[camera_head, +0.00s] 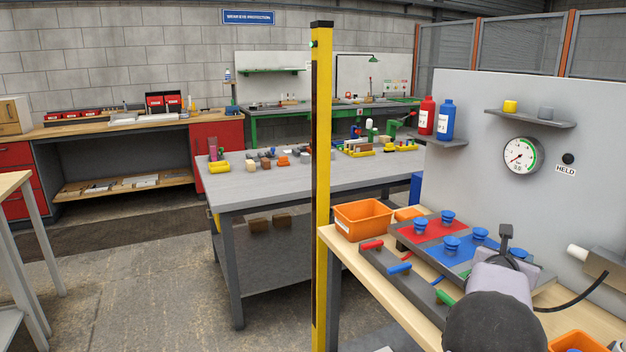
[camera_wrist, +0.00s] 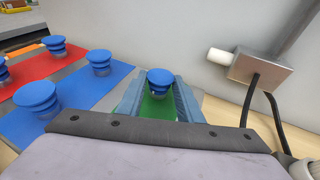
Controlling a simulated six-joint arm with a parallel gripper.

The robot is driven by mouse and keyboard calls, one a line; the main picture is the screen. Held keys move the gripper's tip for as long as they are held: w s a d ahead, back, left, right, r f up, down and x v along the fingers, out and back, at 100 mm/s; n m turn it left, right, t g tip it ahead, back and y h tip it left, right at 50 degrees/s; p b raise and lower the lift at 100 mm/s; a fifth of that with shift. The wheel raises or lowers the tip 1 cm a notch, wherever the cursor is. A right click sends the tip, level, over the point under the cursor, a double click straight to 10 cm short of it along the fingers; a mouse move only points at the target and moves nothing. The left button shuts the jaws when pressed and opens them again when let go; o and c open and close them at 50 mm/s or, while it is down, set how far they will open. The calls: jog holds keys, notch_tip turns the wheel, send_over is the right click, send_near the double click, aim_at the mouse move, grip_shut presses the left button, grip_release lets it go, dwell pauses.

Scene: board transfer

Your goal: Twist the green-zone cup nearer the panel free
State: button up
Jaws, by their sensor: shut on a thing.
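The blue cup (camera_wrist: 159,80) stands over the green zone (camera_wrist: 157,108), on the side nearer the grey panel (camera_wrist: 170,30). My gripper (camera_wrist: 160,92) is shut on this cup, with one finger on each side of it in the wrist view. The cup looks upright; its lower part is partly hidden between the fingers. In the head view my wrist hides most of the green zone, and a bit of blue cup (camera_head: 516,252) shows behind it. I cannot see the green zone's nearer part.
Blue cups stand on the blue zone (camera_wrist: 75,108) and red zone (camera_wrist: 30,68) to the left. A grey box with a white nozzle (camera_wrist: 262,70) and a black cable stands right. An orange bin (camera_head: 362,219), coloured handles (camera_head: 399,268) and a gauge (camera_head: 521,155) are in the head view.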

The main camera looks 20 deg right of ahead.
jog(key=shift+s+d+n+t+y+b, duration=0.15)
jog(key=shift+n+t+y+b, duration=0.55)
jog(key=shift+b, duration=3.95)
jog(key=o, duration=1.1)
jog(key=shift+t+h, duration=0.3)
jog(key=shift+o, duration=0.2)
